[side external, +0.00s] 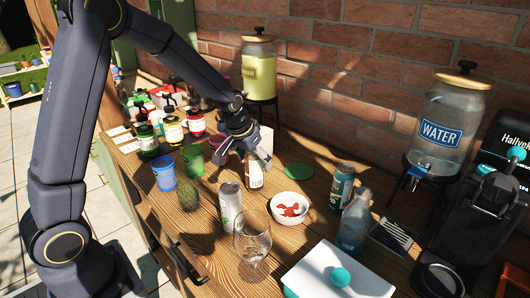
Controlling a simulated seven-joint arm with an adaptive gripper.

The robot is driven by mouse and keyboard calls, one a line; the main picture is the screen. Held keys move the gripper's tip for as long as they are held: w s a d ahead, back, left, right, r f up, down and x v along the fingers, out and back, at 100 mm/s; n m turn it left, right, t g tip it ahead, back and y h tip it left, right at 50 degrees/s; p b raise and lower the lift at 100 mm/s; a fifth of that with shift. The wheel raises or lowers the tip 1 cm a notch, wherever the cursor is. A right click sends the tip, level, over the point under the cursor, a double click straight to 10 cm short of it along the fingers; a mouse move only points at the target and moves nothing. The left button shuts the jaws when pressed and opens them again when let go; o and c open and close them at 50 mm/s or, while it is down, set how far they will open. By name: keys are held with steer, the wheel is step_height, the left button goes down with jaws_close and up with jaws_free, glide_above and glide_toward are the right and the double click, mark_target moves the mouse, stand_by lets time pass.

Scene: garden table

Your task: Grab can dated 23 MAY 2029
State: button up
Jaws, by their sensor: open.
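A silver can (231,208) stands upright near the middle of the wooden table (222,262). A teal can (342,187) stands upright further right, behind a clear blue bottle. No date is readable on either can in this view. My gripper (246,160) is open, pointing down over the back middle of the table, behind and above the silver can. A small brown bottle with a pale label (254,174) stands right by its fingers; I cannot tell whether they touch it. My gripper is apart from both cans.
A bowl with red pieces (290,209), an empty stemmed glass (252,240) and the clear blue bottle (353,220) crowd around the cans. Blue (164,173) and green (193,160) cups stand left. A white-lidded box (335,275) is in front. A water dispenser (447,125) stands right.

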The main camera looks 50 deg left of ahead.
steer(key=shift+x, duration=0.8)
steer(key=c, duration=1.5)
